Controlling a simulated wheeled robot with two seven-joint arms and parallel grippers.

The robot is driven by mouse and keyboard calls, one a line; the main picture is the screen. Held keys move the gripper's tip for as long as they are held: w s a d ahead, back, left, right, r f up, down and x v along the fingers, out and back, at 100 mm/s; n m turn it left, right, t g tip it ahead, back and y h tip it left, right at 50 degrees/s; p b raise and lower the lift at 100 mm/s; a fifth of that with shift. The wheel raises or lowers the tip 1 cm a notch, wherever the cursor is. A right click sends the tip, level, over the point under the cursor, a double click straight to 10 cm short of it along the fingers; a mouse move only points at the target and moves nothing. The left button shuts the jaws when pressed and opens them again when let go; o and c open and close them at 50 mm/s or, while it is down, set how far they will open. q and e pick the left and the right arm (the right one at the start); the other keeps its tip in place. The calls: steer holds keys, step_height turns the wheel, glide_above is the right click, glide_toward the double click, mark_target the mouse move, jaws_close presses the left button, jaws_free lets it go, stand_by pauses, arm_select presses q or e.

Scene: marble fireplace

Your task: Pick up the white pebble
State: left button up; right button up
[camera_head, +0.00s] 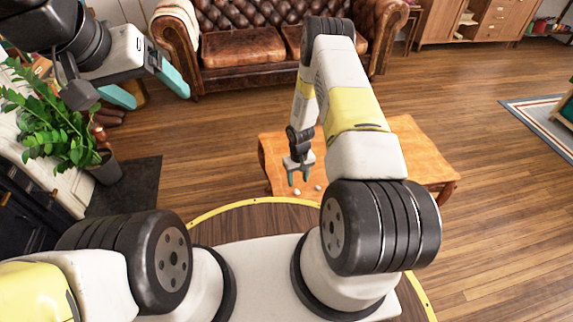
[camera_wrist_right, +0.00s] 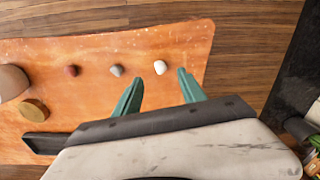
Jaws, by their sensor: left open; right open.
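The white pebble (camera_wrist_right: 160,67) lies on the orange wooden table (camera_wrist_right: 185,45) in the right wrist view. It is at the end of a row, with a grey pebble (camera_wrist_right: 117,70) and a dark red pebble (camera_wrist_right: 72,71) to its left. My right gripper (camera_wrist_right: 160,76) is open, and the white pebble appears between and just beyond its fingertips. In the head view the white pebble (camera_head: 297,192) shows small just below my right gripper (camera_head: 299,178). Contact cannot be seen. My left gripper (camera_head: 160,95) is open and empty at the upper left, far from the table.
A round wooden piece (camera_wrist_right: 33,109), a dark tray (camera_wrist_right: 42,143) and a brownish rounded object (camera_wrist_right: 12,82) stand on the table's left in the wrist view. A leather sofa (camera_head: 243,47) is behind the table, and a potted plant (camera_head: 55,125) is left.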

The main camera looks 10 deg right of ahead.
mark_target(296, 190)
steer(key=f, duration=0.5)
steer(key=w+f, duration=0.1)
steer(key=f, duration=0.1)
steer(key=shift+a+f, duration=0.15)
steer(key=shift+f, duration=0.2)
jaws_close()
